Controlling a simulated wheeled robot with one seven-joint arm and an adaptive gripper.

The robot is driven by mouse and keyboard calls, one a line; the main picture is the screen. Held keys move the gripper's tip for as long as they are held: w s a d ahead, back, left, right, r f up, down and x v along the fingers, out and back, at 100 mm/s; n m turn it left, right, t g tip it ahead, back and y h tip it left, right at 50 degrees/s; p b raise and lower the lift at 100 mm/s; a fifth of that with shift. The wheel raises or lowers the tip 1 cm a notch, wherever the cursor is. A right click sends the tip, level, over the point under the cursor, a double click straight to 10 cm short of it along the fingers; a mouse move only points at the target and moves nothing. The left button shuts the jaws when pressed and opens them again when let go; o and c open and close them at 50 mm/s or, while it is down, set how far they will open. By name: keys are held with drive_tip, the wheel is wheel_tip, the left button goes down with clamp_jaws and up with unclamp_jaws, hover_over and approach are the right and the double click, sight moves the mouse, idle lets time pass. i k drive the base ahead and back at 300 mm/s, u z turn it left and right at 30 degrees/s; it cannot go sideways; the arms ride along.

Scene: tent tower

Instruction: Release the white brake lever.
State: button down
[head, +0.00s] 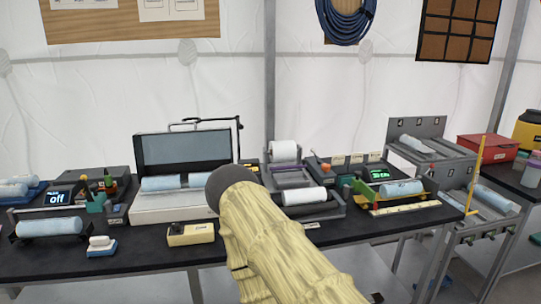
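I cannot make out a white brake lever for certain in the head view. A device with an orange-tipped lever (318,158) stands at the back of the bench, right of centre. A roll holder with a white roll (285,151) stands just left of it. A second white roll (305,196) lies in a grey cradle in front. My arm, in a pale yellow ribbed cover with a dark grey rounded end, rises from the bottom centre and hides part of the bench. My gripper does not show.
The black bench (345,230) is crowded along its back. An open white case (170,205), a yellow box (191,234), a white-topped block (101,245) and a display reading "off" (57,198) stand to the left. A grey rack (430,157) and a yellow upright (476,172) stand right. The front strip is mostly clear.

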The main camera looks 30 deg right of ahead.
sight(313, 150)
drive_tip(key=u, duration=0.1)
drive_tip(key=k, duration=0.95)
drive_tip(key=z, duration=0.8)
drive_tip(key=i, duration=0.45)
drive_tip(key=z, duration=0.05)
